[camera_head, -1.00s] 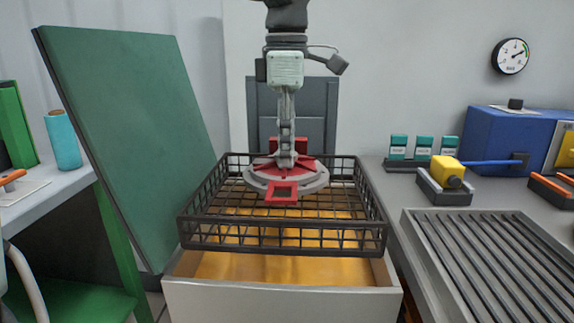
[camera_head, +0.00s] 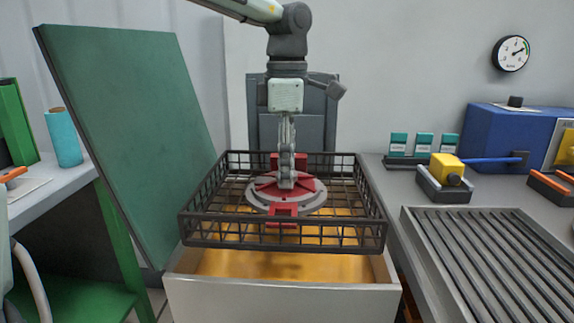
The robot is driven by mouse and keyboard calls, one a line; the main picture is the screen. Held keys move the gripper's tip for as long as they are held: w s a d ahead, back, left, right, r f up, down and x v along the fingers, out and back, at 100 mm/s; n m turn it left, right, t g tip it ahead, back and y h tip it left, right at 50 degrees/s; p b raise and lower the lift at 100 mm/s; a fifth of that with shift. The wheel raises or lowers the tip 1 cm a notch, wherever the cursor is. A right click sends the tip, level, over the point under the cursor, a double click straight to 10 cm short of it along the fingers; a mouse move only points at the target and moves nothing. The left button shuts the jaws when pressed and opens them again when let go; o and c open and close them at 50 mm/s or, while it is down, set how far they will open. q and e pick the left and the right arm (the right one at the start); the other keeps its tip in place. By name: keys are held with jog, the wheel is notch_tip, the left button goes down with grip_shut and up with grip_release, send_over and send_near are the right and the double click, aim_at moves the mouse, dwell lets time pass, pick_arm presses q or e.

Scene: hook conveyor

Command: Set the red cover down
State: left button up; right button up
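The red cover (camera_head: 264,185) is a round grey-rimmed plate with a red top and red tabs at its front and back. It lies level inside the dark wire basket (camera_head: 368,237), with its front tab low behind the front mesh. I cannot tell whether it touches the basket floor. My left gripper (camera_head: 286,184) points straight down over the cover's middle, with its fingers close together on it. The fingertips are partly hidden. My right gripper is not in view.
The basket is above an open white drawer (camera_head: 285,305) with an orange inside. A tilted green board (camera_head: 130,140) stands at left. A ribbed metal tray (camera_head: 485,260), yellow block (camera_head: 446,167) and blue box (camera_head: 510,135) are on the right bench.

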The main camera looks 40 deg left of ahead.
pick_arm(q)
jog(key=shift+o, duration=0.4)
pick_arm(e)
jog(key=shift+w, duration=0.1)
pick_arm(q)
jog(key=shift+r, duration=0.1)
jog(key=shift+r, duration=0.25)
notch_tip(320, 180, up, 7)
jog(key=shift+f, duration=0.2)
notch_tip(320, 180, up, 5)
jog(key=shift+f, duration=0.1)
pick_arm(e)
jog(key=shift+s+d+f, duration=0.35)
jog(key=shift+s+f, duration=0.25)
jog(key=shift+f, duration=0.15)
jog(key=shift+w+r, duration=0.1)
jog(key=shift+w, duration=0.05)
